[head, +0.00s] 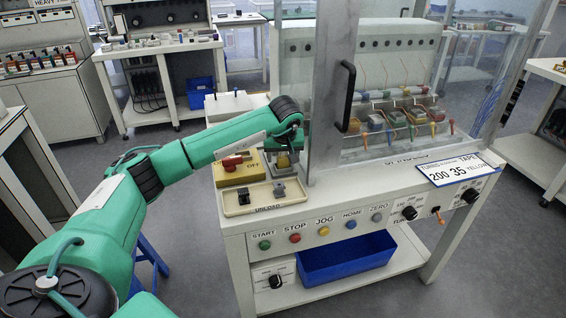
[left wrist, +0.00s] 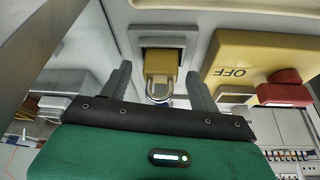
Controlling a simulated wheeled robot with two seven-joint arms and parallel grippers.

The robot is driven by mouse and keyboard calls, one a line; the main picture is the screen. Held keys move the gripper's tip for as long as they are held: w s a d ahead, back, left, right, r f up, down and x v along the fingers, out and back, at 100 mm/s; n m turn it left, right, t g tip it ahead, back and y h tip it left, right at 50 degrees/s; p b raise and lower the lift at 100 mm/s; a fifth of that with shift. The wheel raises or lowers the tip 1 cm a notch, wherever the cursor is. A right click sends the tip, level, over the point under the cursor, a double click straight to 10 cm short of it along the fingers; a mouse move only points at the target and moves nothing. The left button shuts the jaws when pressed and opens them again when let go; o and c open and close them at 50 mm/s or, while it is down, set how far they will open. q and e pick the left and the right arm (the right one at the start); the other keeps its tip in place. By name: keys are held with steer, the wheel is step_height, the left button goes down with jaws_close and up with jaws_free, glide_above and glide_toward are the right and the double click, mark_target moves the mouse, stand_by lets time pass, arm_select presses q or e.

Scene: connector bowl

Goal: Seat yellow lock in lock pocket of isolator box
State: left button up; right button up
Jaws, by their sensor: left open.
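The yellow lock (left wrist: 161,63) has a brass-yellow body and a silver shackle pointing toward my gripper. In the left wrist view its body sits at the dark opening of a grey lock pocket (left wrist: 163,35); how deep it goes in I cannot tell. My left gripper (left wrist: 158,69) is open, with one finger on each side of the lock and a gap at both sides. The isolator box (left wrist: 232,58) is yellow, marked OFF, with a red handle (left wrist: 286,90). In the head view my left gripper (head: 284,150) is beside the box (head: 250,171). My right gripper is not in view.
A beige UNLOAD tray (head: 236,210) holds small dark pieces in front of the box. A clear-walled enclosure with a black handle (head: 346,95) stands just right of my left gripper. A blue bin (head: 345,260) is on the shelf below.

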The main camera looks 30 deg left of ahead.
arm_select(q)
steer(key=c, duration=1.1)
steer(key=shift+r, duration=0.15)
steer(key=shift+c, duration=0.2)
